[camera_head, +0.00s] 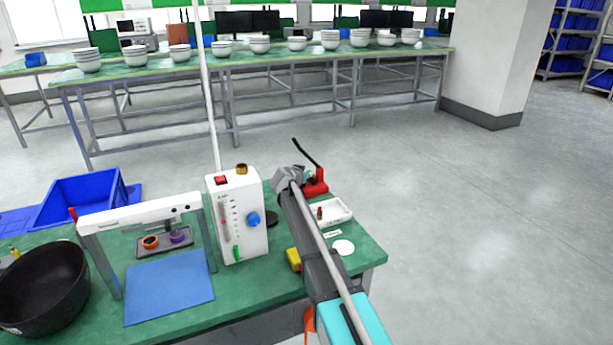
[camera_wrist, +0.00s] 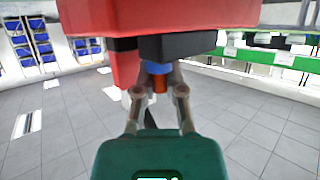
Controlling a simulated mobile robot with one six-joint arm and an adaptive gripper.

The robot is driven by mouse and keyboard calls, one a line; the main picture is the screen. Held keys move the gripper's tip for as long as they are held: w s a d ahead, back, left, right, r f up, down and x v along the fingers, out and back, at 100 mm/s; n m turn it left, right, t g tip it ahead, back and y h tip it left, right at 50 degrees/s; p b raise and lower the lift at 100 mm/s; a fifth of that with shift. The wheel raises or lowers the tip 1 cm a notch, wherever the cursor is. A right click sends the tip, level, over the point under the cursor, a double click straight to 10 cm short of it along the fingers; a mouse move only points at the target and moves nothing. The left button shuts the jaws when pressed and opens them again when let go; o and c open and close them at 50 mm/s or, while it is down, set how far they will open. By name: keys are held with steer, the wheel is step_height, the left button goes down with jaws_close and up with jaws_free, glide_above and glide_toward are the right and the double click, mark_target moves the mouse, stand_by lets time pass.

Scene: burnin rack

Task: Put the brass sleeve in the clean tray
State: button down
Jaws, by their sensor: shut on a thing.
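A brass-coloured cylinder (camera_head: 241,169) stands on top of the white control box; it looks like the brass sleeve. A shallow white tray (camera_head: 343,214) on the right of the green bench may be the clean tray; a small dark red and brass piece (camera_head: 319,213) shows at its left end. My gripper (camera_wrist: 160,80) is at the red device with the black lever (camera_head: 316,187). It is shut on a small orange and blue part (camera_wrist: 159,84) below the device's red and black body. Its fingertips are mostly hidden in the head view.
The white box (camera_head: 239,220) with a blue knob stands left of my arm. A white frame (camera_head: 140,213) stands over a dark plate with orange and purple rings. A blue mat (camera_head: 169,287), black bowl (camera_head: 43,290) and blue bin (camera_head: 82,200) lie farther left. Floor to the right is clear.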

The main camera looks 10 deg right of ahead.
steer(key=c, duration=0.7)
jaws_free()
steer(key=shift+f, duration=0.1)
steer(key=p+v, duration=0.2)
steer(key=v, duration=0.4)
steer(key=shift+s+d+r+p, duration=0.1)
steer(key=shift+s+r+p, duration=0.15)
steer(key=shift+p, duration=0.05)
steer(key=shift+s+a+r, duration=0.15)
steer(key=shift+s+a, duration=0.15)
steer(key=shift+s, duration=0.1)
